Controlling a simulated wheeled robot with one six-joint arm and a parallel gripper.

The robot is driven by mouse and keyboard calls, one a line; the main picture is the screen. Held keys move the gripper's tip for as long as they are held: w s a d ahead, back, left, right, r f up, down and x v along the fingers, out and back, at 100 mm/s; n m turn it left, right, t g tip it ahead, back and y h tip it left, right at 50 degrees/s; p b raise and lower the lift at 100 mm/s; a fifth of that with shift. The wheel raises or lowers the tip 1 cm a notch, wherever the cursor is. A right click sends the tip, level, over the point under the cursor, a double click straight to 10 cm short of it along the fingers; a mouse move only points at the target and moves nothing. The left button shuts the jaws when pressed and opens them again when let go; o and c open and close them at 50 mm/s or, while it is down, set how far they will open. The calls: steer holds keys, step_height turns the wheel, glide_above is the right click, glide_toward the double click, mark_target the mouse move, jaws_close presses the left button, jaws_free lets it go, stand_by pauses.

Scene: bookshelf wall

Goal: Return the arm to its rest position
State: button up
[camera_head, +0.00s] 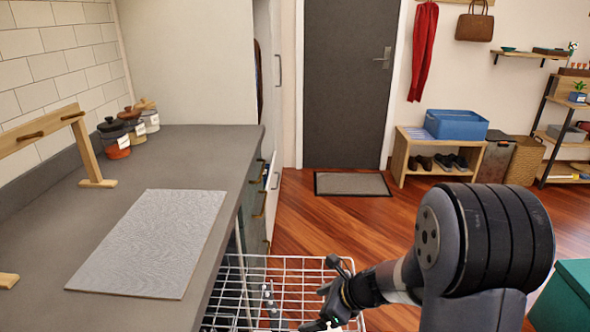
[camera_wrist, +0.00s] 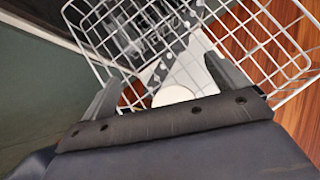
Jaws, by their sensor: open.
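My gripper (camera_head: 328,296) is at the wire rack (camera_head: 290,262) beside the counter, with my arm reaching in from the lower right. In the wrist view my gripper (camera_wrist: 164,70) has its two fingers spread wide apart over the white wire rack (camera_wrist: 268,42). A round white thing (camera_wrist: 173,96) shows between the fingers, partly hidden by my gripper's body; I cannot tell what it is or whether it touches anything. Nothing is seen clamped between the fingers.
The grey counter (camera_head: 150,308) runs along the left, with a grey mat (camera_head: 160,235), a wooden stand (camera_head: 88,150) and several jars (camera_head: 132,122). A teal box (camera_head: 568,300) is at lower right. Wooden floor (camera_head: 330,225) lies open toward the door (camera_head: 345,80).

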steer(key=w+r+m+t+p, duration=0.3)
steer(key=r+t+p, duration=0.1)
steer(key=r+p, duration=0.7)
steer(key=shift+d+r+m, duration=0.4)
steer(key=shift+d+r, duration=0.05)
steer(key=shift+r, duration=0.75)
steer(key=shift+w, duration=0.15)
